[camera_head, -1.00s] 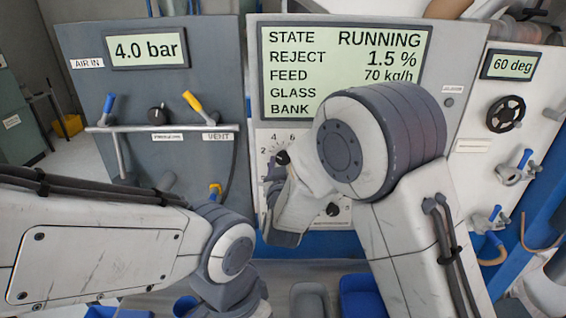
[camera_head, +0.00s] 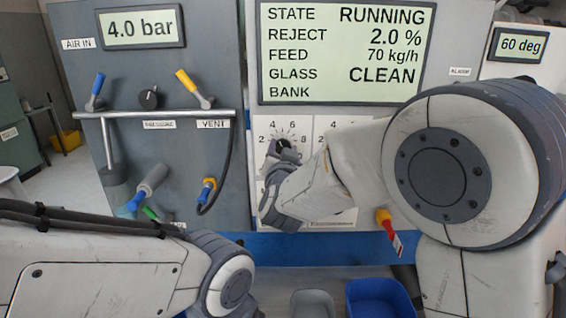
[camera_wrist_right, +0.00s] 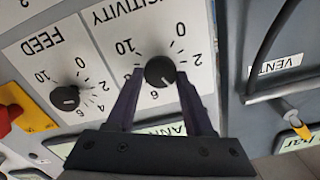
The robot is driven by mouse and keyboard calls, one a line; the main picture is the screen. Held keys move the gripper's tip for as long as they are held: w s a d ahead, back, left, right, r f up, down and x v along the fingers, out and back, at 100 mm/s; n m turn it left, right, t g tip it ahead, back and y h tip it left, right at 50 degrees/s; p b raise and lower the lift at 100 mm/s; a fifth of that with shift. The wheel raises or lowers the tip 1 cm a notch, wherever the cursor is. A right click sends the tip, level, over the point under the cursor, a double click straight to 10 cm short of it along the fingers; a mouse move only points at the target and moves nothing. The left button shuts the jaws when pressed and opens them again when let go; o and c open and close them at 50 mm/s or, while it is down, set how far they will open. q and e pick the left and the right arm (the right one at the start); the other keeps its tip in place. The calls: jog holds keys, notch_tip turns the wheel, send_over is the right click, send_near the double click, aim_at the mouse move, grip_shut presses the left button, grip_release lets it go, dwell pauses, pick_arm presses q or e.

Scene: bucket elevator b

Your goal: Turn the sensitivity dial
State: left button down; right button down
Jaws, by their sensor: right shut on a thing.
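The black sensitivity dial (camera_wrist_right: 160,71) is on the white panel marked SENSITIVITY, with a printed scale from 0 to 10. My right gripper (camera_wrist_right: 159,77) has one finger on each side of the dial and is shut on it. Its pointer faces the lower part of the scale in the right wrist view; the exact number is hard to read. In the head view the gripper (camera_head: 286,153) covers most of the dial (camera_head: 283,144). My left arm is at the lower left, with its gripper out of view.
The display (camera_head: 342,52) reads RUNNING, reject 2.0 %, feed 70 kg/h, glass CLEAN. The feed dial (camera_wrist_right: 65,97) sits close beside the sensitivity dial. A rail (camera_head: 155,114) and valves are at left.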

jog(key=shift+m+b, duration=0.55)
jog(key=shift+m, duration=0.05)
jog(key=shift+d, duration=0.1)
jog(key=shift+c, duration=1.5)
grip_release()
jog(key=shift+s, duration=0.1)
jog(key=s+b, duration=0.2)
jog(key=s, duration=0.8)
jog(key=shift+s, duration=0.15)
jog(key=shift+f, duration=0.1)
